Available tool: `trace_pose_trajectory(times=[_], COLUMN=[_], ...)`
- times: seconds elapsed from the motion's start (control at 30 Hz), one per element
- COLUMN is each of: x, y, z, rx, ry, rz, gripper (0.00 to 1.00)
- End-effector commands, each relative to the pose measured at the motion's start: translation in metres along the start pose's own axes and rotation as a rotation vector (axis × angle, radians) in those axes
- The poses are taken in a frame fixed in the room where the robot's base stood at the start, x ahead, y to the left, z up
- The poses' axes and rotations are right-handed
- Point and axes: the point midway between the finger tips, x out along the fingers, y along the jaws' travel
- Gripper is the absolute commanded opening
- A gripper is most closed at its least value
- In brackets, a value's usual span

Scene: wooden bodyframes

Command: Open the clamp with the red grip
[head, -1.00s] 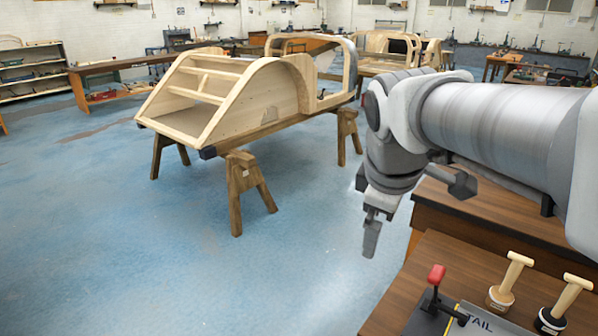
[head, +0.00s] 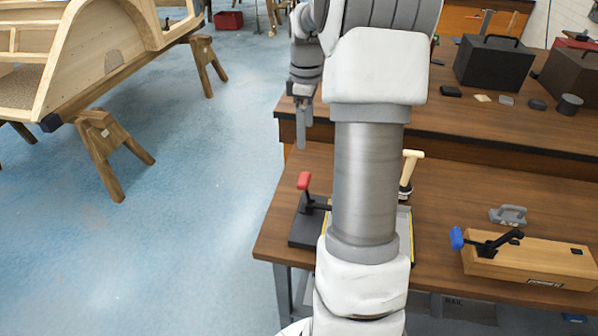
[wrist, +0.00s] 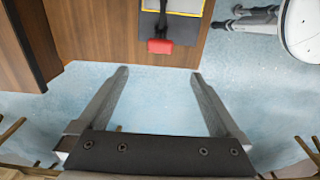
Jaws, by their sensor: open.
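The clamp with the red grip (head: 304,181) stands near the left edge of the front table. Its dark base (head: 307,226) lies on a plate with a yellow edge, partly hidden behind my arm. In the wrist view the red grip (wrist: 160,46) is near the top middle, ahead of my fingertips and apart from them. My gripper (wrist: 159,78) is open and empty, with the blue floor between its fingers. In the head view my gripper (head: 301,125) hangs over the floor beyond the clamp, pointing down.
A clamp with a blue grip (head: 457,239) is on a wooden block (head: 530,262) to the right. A cream-handled tool (head: 411,168) stands close behind my arm. A higher bench (head: 480,120) with dark boxes is behind. Sawhorses (head: 100,150) carry a wooden frame at left; the floor between is clear.

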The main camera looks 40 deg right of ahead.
Motion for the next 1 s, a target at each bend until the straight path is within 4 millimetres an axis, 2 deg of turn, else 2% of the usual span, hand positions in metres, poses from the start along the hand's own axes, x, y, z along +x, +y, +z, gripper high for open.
trace_pose_trajectory(times=[0.17,0.7,0.83,1.0], x=[0.027,0.141,0.158,0.168], y=[-0.002,-0.002,-0.001,-0.001], z=[0.0,0.0,-0.001,-0.001], rx=[0.0,-0.002,-0.001,-0.001], ry=[-0.001,-0.002,-0.001,-0.001], rz=[-0.005,-0.004,-0.002,0.001], gripper=[1.0,1.0,1.0,1.0])
